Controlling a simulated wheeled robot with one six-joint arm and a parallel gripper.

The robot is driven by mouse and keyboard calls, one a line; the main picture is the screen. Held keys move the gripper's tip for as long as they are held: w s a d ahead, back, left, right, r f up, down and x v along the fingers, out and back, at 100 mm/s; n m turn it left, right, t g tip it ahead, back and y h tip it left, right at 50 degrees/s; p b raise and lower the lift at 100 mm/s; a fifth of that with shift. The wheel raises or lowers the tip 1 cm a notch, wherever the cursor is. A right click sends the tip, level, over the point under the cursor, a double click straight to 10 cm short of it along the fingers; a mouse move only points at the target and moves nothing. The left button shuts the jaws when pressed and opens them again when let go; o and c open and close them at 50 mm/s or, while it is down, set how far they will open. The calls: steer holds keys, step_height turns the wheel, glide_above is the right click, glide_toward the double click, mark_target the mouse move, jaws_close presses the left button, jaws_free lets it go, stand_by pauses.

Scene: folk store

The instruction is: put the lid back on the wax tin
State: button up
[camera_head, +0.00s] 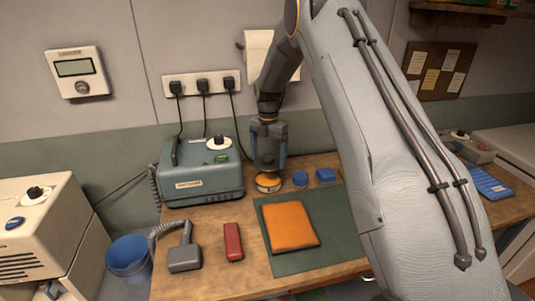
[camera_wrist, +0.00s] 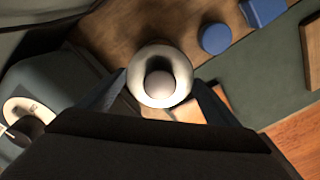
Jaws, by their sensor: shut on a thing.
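My gripper (camera_head: 268,168) points straight down over the back of the workbench. In the wrist view, its fingers (camera_wrist: 160,92) are either side of a round, pale, ring-like piece with a rounded knob in its middle (camera_wrist: 168,83), which I take for the lid; the gripper is shut on it. In the head view, a low round tin with an orange top and pale side (camera_head: 268,184) sits directly below the fingertips. The fingers partly hide where they meet it, so I cannot tell whether the lid is touching or seated on the tin.
A grey-blue machine (camera_head: 203,172) stands close left of the gripper. A blue round piece (camera_head: 300,179) and a blue block (camera_head: 326,175) are close right. An orange pad (camera_head: 290,226) lies on a green mat (camera_head: 330,250); a red block (camera_head: 233,241) and a grey corded tool (camera_head: 185,257) lie in front.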

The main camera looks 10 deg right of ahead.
steer(key=shift+f+b, duration=1.15)
steer(key=shift+f, duration=1.85)
steer(key=shift+f+b, duration=0.15)
steer(key=shift+b, duration=0.15)
stand_by(0.4)
steer(key=o, duration=0.9)
steer(key=shift+o, duration=0.2)
steer(key=shift+r+p, duration=1.3)
steer(key=shift+r, duration=2.25)
